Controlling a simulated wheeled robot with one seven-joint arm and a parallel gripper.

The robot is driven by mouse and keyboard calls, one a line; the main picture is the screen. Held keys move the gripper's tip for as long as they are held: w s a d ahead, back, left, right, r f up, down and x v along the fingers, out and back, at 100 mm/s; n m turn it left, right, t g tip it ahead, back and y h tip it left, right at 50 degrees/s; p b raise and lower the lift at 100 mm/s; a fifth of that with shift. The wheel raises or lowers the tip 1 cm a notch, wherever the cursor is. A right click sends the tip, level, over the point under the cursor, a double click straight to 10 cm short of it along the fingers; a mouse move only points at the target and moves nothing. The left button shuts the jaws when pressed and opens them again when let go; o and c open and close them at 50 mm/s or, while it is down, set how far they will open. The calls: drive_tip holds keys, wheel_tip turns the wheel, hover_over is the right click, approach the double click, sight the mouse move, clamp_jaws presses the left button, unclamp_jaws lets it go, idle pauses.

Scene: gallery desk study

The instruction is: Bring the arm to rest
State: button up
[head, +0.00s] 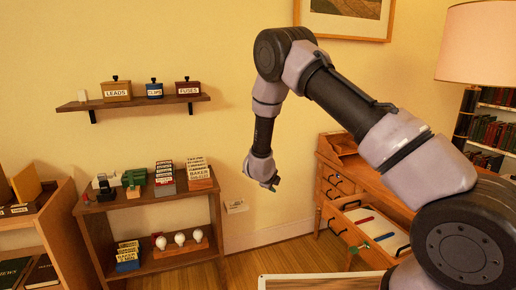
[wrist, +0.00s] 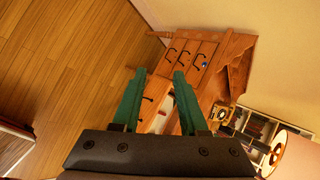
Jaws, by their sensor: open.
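My gripper (head: 273,186) hangs at the end of my bent arm, in the air between the low shelf unit and the wooden desk. In the wrist view my gripper (wrist: 157,88) shows two green fingers spread apart, with nothing between them. The wrist camera looks toward the wooden desk (wrist: 215,65), which has several drawers with dark handles. In the head view the desk (head: 333,172) stands behind my arm, and one of its drawers (head: 350,238) is pulled open with items inside. My arm hides part of the desk.
A wall shelf (head: 140,101) holds several labelled boxes. A low shelf unit (head: 150,196) carries card stacks and white bulbs. A lamp (head: 478,45) and a bookcase (head: 490,130) stand at the right. A framed picture (head: 345,18) hangs above. The wooden floor (wrist: 60,60) has clear room.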

drive_tip(key=s+d+r+n+y, duration=0.2)
drive_tip(key=r+n+y, duration=0.15)
drive_tip(key=r, duration=1.05)
drive_tip(key=s+d+r+n+y, duration=0.2)
drive_tip(key=r+n, duration=0.2)
drive_tip(key=r, duration=1)
drive_tip(key=s+d+r+n+y, duration=0.2)
drive_tip(key=s+d+r+n, duration=0.35)
drive_tip(key=s+r, duration=0.6)
drive_tip(key=s+d+r+n+h, duration=0.1)
drive_tip(key=s+d+n, duration=0.2)
drive_tip(key=s, duration=0.8)
drive_tip(key=s+d+r+n+g+h, duration=0.1)
drive_tip(key=s+d+n, duration=0.3)
drive_tip(key=s, duration=0.7)
drive_tip(key=shift+s+d+r+g, duration=0.2)
drive_tip(key=shift+s+d+g, duration=0.1)
drive_tip(key=shift+d, duration=0.45)
